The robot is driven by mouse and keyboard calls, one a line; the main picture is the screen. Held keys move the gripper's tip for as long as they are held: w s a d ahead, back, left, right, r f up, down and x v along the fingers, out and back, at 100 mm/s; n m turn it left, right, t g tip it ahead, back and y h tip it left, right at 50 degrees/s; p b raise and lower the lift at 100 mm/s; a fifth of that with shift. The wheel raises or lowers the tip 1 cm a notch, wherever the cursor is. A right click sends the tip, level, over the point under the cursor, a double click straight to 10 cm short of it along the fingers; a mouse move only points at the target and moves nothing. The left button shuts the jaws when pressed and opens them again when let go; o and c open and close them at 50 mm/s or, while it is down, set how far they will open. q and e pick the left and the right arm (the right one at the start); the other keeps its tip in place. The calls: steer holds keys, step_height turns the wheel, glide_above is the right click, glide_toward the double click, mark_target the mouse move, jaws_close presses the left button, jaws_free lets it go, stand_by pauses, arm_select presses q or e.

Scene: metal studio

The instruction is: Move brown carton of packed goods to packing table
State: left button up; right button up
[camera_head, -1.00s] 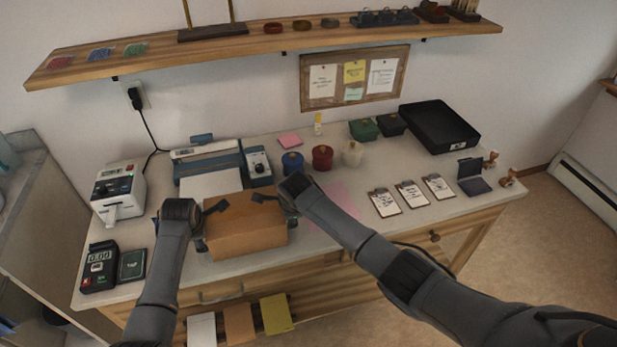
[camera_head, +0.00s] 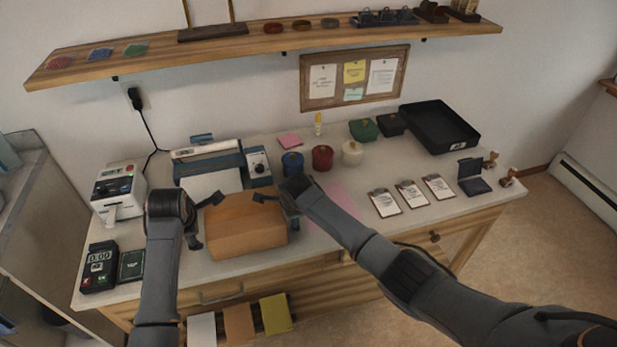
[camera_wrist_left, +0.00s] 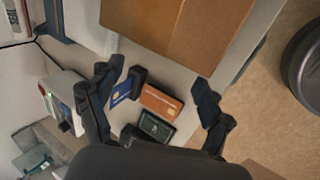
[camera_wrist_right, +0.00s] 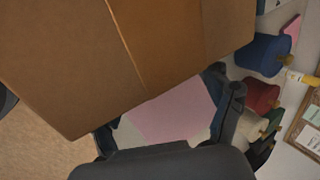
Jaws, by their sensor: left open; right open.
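The brown carton (camera_head: 246,228) sits upright on the packing table (camera_head: 330,240), near its front edge and left of the middle. Its closed top shows a lengthwise seam. My left gripper (camera_head: 203,220) is open beside the carton's left side, with a gap to it. In the left wrist view the carton (camera_wrist_left: 185,25) lies ahead of the open fingers (camera_wrist_left: 165,90). My right gripper (camera_head: 275,208) is open at the carton's right back corner. In the right wrist view the carton (camera_wrist_right: 130,50) fills the upper left, and I cannot tell whether the fingers touch it.
A label printer (camera_head: 118,190) and a card terminal (camera_head: 99,266) stand on the left. A blue-grey device (camera_head: 215,165) and lidded pots (camera_head: 322,157) are behind the carton. Clipboards (camera_head: 411,194) and a black tray (camera_head: 440,127) lie to the right. A pink sheet (camera_head: 343,198) is beside the carton.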

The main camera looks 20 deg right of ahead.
arm_select(q)
steer(key=v, duration=0.4)
steer(key=shift+s+r, duration=0.2)
steer(key=shift+r, duration=0.15)
arm_select(e)
steer(key=v, duration=1.2)
